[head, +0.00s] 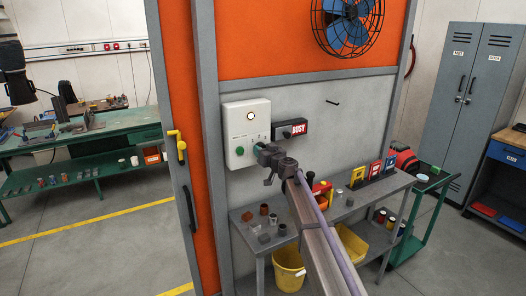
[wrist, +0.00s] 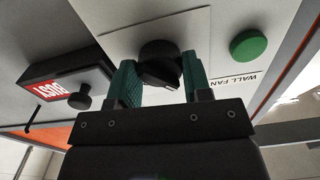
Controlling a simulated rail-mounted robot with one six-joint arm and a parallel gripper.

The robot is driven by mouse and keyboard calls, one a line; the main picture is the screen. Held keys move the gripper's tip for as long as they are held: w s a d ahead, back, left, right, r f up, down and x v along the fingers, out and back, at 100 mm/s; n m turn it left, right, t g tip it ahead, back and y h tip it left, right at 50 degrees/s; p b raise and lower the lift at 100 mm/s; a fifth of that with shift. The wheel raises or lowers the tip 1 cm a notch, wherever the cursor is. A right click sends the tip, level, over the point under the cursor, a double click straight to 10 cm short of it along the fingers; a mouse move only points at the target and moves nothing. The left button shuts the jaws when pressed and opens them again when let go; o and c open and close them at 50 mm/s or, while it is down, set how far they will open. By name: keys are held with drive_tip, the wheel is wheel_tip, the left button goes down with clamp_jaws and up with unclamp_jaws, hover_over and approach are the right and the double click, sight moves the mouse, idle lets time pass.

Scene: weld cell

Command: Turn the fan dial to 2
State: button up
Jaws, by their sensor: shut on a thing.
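The fan dial (wrist: 158,58) is a round black knob on the white control box (head: 236,116), which hangs on the grey wall panel. In the wrist view it sits between the two green fingers of my gripper (wrist: 160,76), which is shut on it. In the head view my gripper (head: 260,150) is at the box's lower right and hides the dial. I cannot read any numbers around the dial, so its setting cannot be told. A green button (wrist: 249,46) sits beside the dial, near a "WALL FAN" label (wrist: 236,80). The blue-bladed wall fan (head: 347,30) is above.
A dark "BUSY" sign (head: 298,130) with a black knob (wrist: 83,101) is mounted close beside the box. Below stands a grey bench (head: 330,215) with small parts, coloured holders and a yellow bucket (head: 288,270). A yellow-handled latch (head: 180,146) is on the orange door to the left.

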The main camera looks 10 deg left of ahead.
drive_tip(key=m, duration=0.3)
drive_tip(key=shift+m, duration=0.3)
drive_tip(key=m, duration=0.4)
idle(0.3)
drive_tip(key=o, duration=0.9)
drive_tip(key=shift+o, duration=0.2)
drive_tip(key=shift+s+d, duration=0.1)
drive_tip(key=v, duration=1)
drive_tip(key=shift+s+d, duration=0.2)
drive_tip(key=shift+s, duration=0.05)
